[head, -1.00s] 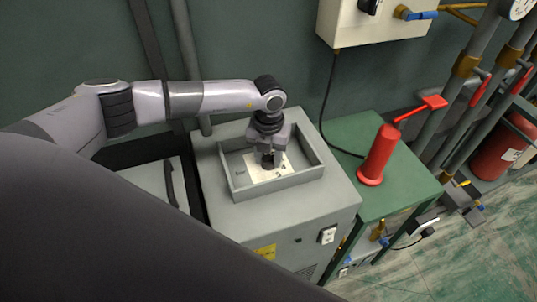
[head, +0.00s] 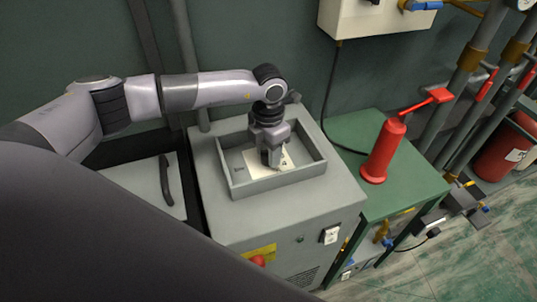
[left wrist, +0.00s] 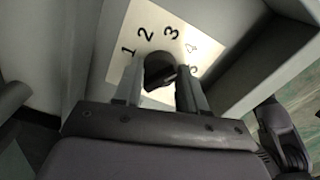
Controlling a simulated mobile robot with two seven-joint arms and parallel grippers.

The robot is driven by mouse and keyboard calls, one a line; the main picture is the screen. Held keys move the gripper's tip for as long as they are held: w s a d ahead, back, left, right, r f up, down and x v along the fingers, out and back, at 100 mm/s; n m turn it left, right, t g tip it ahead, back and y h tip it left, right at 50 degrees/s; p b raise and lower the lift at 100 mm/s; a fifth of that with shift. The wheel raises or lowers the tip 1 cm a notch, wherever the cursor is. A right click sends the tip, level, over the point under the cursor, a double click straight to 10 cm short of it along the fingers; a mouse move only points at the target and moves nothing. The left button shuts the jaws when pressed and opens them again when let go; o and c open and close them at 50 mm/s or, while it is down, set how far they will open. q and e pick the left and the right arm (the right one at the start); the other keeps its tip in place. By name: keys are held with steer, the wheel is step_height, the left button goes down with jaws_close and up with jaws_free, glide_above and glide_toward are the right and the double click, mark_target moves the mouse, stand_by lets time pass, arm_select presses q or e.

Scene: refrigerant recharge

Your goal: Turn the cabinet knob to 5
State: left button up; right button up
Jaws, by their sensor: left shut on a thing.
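The cabinet knob (left wrist: 160,71) is black and round with a raised bar. It sits on a white dial plate (left wrist: 138,48) marked 1 to 5, and the plate also shows in the head view (head: 247,161) inside the recessed tray on top of the grey cabinet (head: 228,214). My left gripper (head: 271,162) points down into the tray, its fingers (left wrist: 160,90) shut on the knob from either side. The fingers partly cover the knob, and I cannot tell which number it points to. My right gripper is not in view.
The raised tray wall (head: 275,185) surrounds the dial. To the right, a red cylinder with a lever (head: 384,152) stands on a green table (head: 420,178). A cream box (head: 375,22) hangs on the wall, its black cable running down behind the table.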

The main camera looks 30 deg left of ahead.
arm_select(q)
steer(key=m+b, duration=0.2)
steer(key=m, duration=0.2)
steer(key=m+b, duration=0.1)
steer(key=m, duration=0.1)
steer(key=shift+m, duration=0.3)
steer(key=shift+m+b, duration=0.5)
steer(key=shift+m, duration=0.2)
steer(key=shift+r+m, duration=0.1)
steer(key=shift+m, duration=0.2)
steer(key=o, duration=1)
steer(key=shift+o, duration=0.2)
steer(key=shift+r, duration=3.55)
